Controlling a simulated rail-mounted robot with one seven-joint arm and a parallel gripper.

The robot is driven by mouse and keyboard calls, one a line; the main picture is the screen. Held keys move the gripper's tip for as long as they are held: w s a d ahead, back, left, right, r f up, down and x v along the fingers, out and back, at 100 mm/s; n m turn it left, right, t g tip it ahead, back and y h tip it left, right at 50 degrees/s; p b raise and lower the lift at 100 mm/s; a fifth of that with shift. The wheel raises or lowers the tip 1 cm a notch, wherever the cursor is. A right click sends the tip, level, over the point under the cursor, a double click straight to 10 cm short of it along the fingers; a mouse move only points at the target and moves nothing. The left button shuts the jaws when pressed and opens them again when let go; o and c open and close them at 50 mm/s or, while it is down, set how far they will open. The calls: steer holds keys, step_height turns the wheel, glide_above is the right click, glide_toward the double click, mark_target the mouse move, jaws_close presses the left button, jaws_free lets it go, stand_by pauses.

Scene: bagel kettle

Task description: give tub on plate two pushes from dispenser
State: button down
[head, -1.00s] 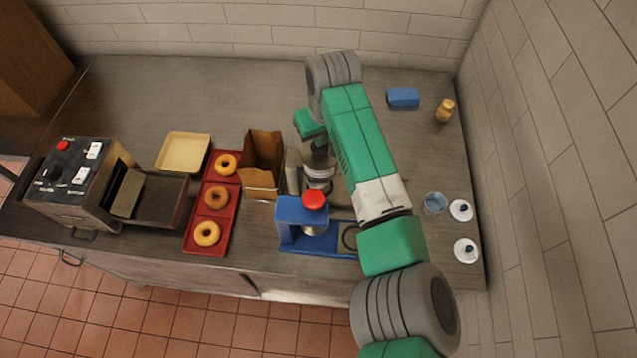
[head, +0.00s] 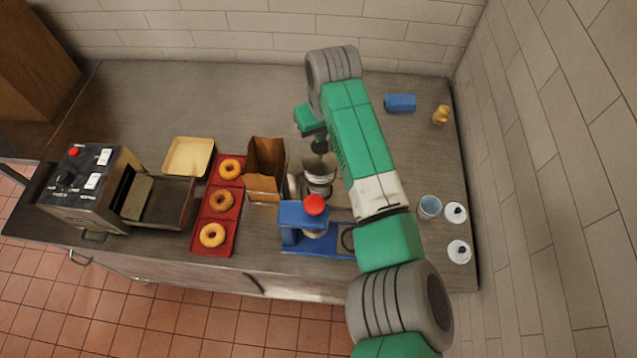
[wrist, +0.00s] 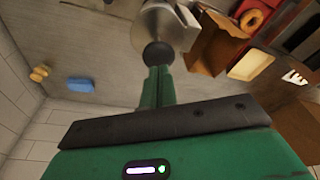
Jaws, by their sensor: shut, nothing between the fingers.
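A steel vessel with a black round knob on top, which looks like the dispenser (head: 318,180), stands in the middle of the counter. In the wrist view the dispenser's black knob (wrist: 157,54) is right at the tip of my gripper (wrist: 157,74). My gripper is shut and empty, over the knob; I cannot tell whether it touches. In the head view my gripper (head: 316,133) is partly hidden by my arm. A small bluish tub (head: 430,207) stands at the right. I cannot make out a plate under it. My arm hides part of the counter.
A blue stand with a red knob (head: 301,222) is just in front of the dispenser. A paper bag (head: 266,168), a red tray (head: 213,243) of bagels and a toaster (head: 85,190) lie left. The back right is mostly clear.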

mark_target(321, 146)
steer(key=shift+f, duration=0.2)
stand_by(0.5)
steer(key=shift+f+b, duration=0.95)
steer(key=shift+f, duration=1.3)
steer(key=shift+r, duration=0.1)
steer(key=shift+r+p, duration=2.25)
steer(key=shift+r, duration=0.05)
step_height(321, 146, up, 6)
steer(key=p, duration=0.5)
steer(key=shift+p, duration=0.35)
